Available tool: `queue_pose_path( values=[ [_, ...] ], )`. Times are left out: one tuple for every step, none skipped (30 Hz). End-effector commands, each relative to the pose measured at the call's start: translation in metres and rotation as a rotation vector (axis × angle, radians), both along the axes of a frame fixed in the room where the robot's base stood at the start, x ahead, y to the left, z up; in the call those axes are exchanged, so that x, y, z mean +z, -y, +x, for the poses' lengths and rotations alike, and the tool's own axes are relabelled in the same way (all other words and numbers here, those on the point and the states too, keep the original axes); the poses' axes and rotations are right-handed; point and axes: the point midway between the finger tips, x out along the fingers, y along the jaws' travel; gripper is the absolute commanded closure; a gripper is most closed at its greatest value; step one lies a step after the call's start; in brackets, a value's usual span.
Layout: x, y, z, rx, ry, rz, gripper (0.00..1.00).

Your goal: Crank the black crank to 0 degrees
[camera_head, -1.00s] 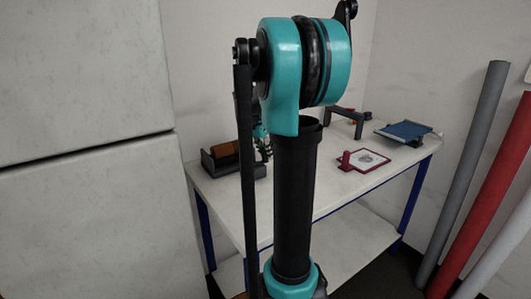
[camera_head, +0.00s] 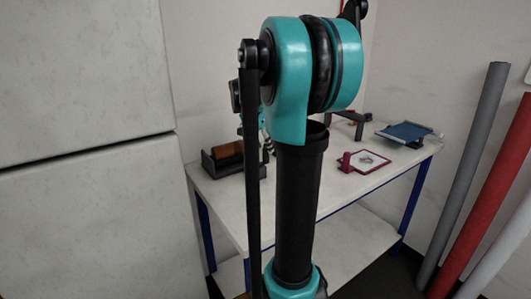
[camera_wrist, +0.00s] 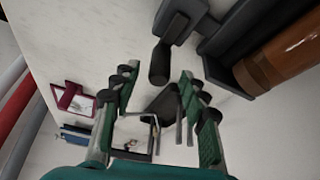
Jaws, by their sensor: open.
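The black crank shows in the wrist view, with a dark cylindrical handle (camera_wrist: 160,62) on a grey-black arm (camera_wrist: 183,20) at the top middle. It is joined to a dark holder (camera_wrist: 212,48) with a brown roll (camera_wrist: 285,60) in it. My gripper (camera_wrist: 157,76) is open, with green fingers on either side of the picture. The handle's end appears in the gap between the fingertips; I cannot tell its depth, and no finger visibly touches it. In the head view the brown roll (camera_head: 228,149) sits at the table's left; my arm hides the crank and most of the gripper.
The white table (camera_head: 310,190) also bears a red-framed board (camera_head: 372,165), a blue-topped stand (camera_head: 405,132) and a dark bracket (camera_head: 350,116). Grey (camera_head: 462,180) and red (camera_head: 485,200) rolls lean at the right. A pale cabinet (camera_head: 80,200) stands at the left.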

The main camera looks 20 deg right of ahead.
Motion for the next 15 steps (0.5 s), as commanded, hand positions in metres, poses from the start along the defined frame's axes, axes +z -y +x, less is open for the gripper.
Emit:
queue_pose_path(
  values=[
    [0.01,-0.005,-0.002,0.002,0.0,0.0,0.56],
    [0.016,-0.007,-0.004,0.001,0.0,0.0,0.56],
    [0.024,-0.009,-0.005,0.001,0.0,0.0,0.56],
    [0.03,-0.011,-0.006,0.001,0.0,0.0,0.56],
    [0.035,-0.013,-0.007,0.002,-0.001,0.0,0.56],
    [0.042,-0.016,-0.008,0.002,-0.001,0.0,0.56],
    [0.046,-0.018,-0.009,0.002,-0.001,0.0,0.56],
    [0.051,-0.019,-0.009,0.001,0.0,0.0,0.56],
    [0.056,-0.021,-0.01,0.001,0.0,0.0,0.56],
    [0.059,-0.022,-0.011,0.001,0.0,0.0,0.56],
    [0.062,-0.023,-0.011,0.0,0.0,0.0,0.56],
    [0.065,-0.025,-0.012,0.0,0.0,0.0,0.56],
    [0.067,-0.025,-0.013,0.0,0.0,0.0,0.56],
    [0.069,-0.026,-0.013,0.0,0.0,0.0,0.56],
    [0.071,-0.026,-0.013,0.0,0.0,0.0,0.56]
  ],
)
